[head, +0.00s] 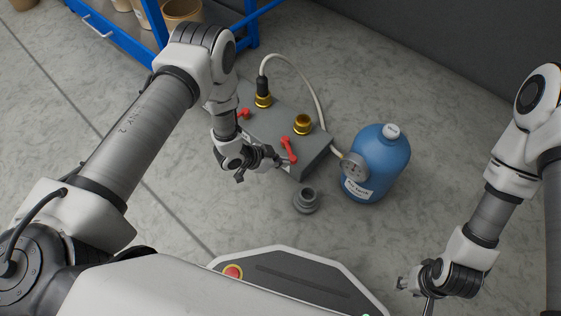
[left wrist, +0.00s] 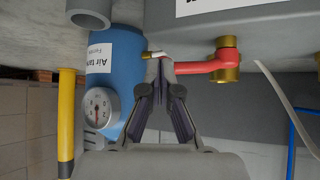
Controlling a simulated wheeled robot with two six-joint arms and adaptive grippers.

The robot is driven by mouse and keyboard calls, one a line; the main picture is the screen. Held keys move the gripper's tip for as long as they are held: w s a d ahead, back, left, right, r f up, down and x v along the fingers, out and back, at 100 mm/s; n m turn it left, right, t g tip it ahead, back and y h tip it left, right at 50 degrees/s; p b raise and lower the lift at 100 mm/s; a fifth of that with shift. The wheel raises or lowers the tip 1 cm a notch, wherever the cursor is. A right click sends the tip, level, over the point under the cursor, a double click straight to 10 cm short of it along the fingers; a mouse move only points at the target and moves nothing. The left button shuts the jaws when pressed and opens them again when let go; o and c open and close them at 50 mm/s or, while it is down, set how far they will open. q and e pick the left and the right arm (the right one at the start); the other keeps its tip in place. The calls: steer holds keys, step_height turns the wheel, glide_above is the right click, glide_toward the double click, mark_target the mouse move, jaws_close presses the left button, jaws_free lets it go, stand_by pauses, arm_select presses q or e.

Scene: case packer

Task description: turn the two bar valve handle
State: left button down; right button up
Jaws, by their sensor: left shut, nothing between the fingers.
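A red valve handle (head: 289,148) sits on the front of a grey manifold box (head: 318,152), at the end near the blue tank. In the left wrist view the red handle (left wrist: 200,67) reaches sideways from its brass valve body (left wrist: 228,65). My left gripper (head: 281,161) is shut and empty, its fingertips (left wrist: 160,62) close to the handle's free end; I cannot tell whether they touch it. A second red handle (head: 244,113) is farther left on the box, partly behind my left arm. My right gripper (head: 428,305) is low at the right, cut by the frame's bottom edge, its fingers unclear.
A blue air tank (head: 385,160) with a gauge (head: 354,167) stands right of the box. A white hose (head: 302,77) arches over from a brass port. A grey fitting (head: 306,201) lies in front. A blue shelf rack (head: 245,30) is behind left. The floor at right is clear.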

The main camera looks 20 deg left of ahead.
arm_select(q)
steer(key=shift+w+d+r+p, duration=0.1)
steer(key=shift+d+p, duration=0.15)
steer(key=shift+d, duration=0.2)
steer(key=shift+w+d+r+p, duration=0.1)
steer(key=shift+d+p, duration=0.1)
steer(key=shift+d, duration=0.2)
steer(key=shift+w+d, duration=0.15)
steer(key=shift+d, duration=0.25)
steer(key=shift+w+d+f+n+t+y+p, duration=0.1)
steer(key=shift+w+d+n+t+y+p, duration=0.25)
steer(key=shift+w+d, duration=0.3)
steer(key=shift+w+d+f+n+t+y+p, duration=0.15)
steer(key=shift+w+d+n+p, duration=0.25)
steer(key=shift+d, duration=0.45)
steer(key=shift+w, duration=0.15)
